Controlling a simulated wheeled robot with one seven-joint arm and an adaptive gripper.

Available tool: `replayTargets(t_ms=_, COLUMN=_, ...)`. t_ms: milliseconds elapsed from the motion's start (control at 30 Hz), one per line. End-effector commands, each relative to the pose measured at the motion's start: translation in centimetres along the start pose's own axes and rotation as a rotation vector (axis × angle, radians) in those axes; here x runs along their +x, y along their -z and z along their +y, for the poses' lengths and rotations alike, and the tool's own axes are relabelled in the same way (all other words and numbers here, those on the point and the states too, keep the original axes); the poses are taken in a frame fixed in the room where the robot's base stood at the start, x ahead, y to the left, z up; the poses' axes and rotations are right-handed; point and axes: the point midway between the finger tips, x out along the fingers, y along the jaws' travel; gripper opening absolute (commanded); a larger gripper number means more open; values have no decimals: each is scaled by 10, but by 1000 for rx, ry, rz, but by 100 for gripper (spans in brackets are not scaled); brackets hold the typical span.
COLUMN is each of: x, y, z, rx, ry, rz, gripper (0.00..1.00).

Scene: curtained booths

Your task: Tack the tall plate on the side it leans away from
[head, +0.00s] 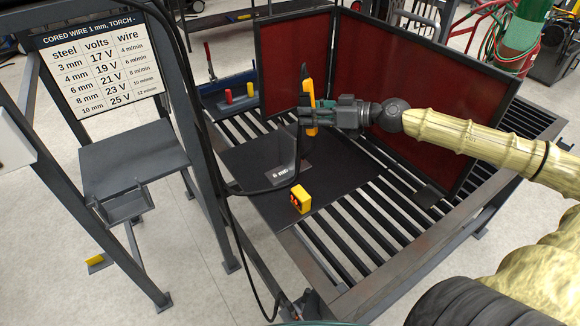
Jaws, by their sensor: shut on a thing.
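My gripper (312,115) is above the slatted table, shut on a yellow-orange and black tool (308,88) that looks like a welding torch, held roughly upright. A black cable runs below it and loops to the left. Below lies a dark base plate (340,170) on the slats. A dark shape (262,155) there may be the tall plate; its edges blend with the base, so I cannot tell its lean. A grey tag (282,173) reading "6 mm" shows beside it. A small yellow box (301,199) with red marks stands on the base plate's near edge.
Red screens (400,80) stand behind and right of the slatted table (365,265). A blue tray (225,104) with red and yellow pieces sits at the table's far left. A settings board (100,65) for cored wire hangs on the left frame above a grey shelf (130,165).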

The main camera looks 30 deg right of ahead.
Motion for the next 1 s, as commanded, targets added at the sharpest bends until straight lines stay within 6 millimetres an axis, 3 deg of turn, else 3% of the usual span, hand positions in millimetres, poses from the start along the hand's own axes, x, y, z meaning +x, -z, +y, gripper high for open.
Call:
replayTargets(t_ms=100, x=-7, y=12, z=-1, rx=-1, ry=-2, rz=3, gripper=24)
replayTargets(t_ms=1000, x=-45, y=45, z=1, rx=-1, ry=0, rz=1, gripper=24)
